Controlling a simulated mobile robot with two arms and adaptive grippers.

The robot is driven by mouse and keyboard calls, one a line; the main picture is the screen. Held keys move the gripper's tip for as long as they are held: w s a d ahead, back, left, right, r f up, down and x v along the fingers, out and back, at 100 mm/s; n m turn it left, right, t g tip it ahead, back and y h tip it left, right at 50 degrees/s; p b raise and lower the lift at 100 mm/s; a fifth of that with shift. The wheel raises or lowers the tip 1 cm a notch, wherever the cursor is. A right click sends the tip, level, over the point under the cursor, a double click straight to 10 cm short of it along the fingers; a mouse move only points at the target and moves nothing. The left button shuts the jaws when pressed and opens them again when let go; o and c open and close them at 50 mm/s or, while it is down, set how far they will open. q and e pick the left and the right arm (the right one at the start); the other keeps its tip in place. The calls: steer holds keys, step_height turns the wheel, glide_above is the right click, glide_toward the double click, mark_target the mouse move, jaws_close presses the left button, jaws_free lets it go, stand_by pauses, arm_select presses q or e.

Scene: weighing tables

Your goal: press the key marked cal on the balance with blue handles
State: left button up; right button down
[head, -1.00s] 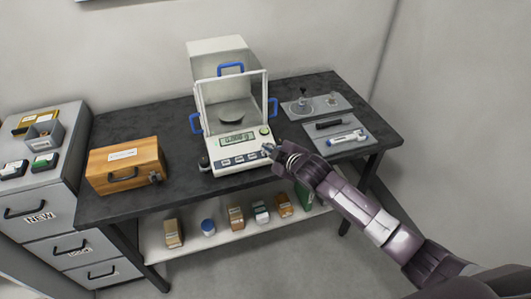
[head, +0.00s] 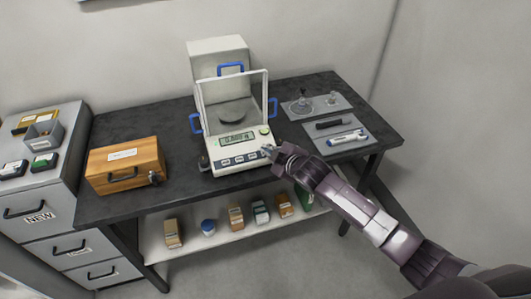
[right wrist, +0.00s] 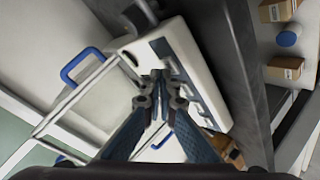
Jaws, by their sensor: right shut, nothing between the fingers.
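The white balance (head: 257,142) with blue handles (head: 231,68) stands on the dark table, with a display (head: 237,138) and a row of dark keys (head: 238,160) along its front. The key markings are too small to read. My right gripper (head: 267,151) is shut and empty at the right end of the key row. In the right wrist view, its closed fingertips (right wrist: 160,85) are over the front panel (right wrist: 180,40), beside the keys (right wrist: 178,68). Whether they touch a key I cannot tell. The gripper hides the right end of the row. My left gripper is out of view.
A wooden box (head: 125,164) stands left of the balance. Grey trays (head: 349,142) with small tools lie to the right. Small boxes (head: 236,217) and a blue-lidded jar (head: 208,227) sit on the lower shelf. Drawers (head: 40,215) stand at far left.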

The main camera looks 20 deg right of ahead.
steer(key=shift+w+f, duration=0.1)
steer(key=shift+f, duration=0.25)
stand_by(0.4)
stand_by(0.3)
steer(key=shift+s+r+p, duration=0.25)
steer(key=shift+r+p, duration=0.55)
steer(key=r+p, duration=0.2)
steer(key=s+r+p, duration=0.1)
steer(key=r+p, duration=0.1)
steer(key=p, duration=0.1)
steer(key=shift+s+r, duration=0.2)
steer(key=shift+r, duration=0.15)
stand_by(0.5)
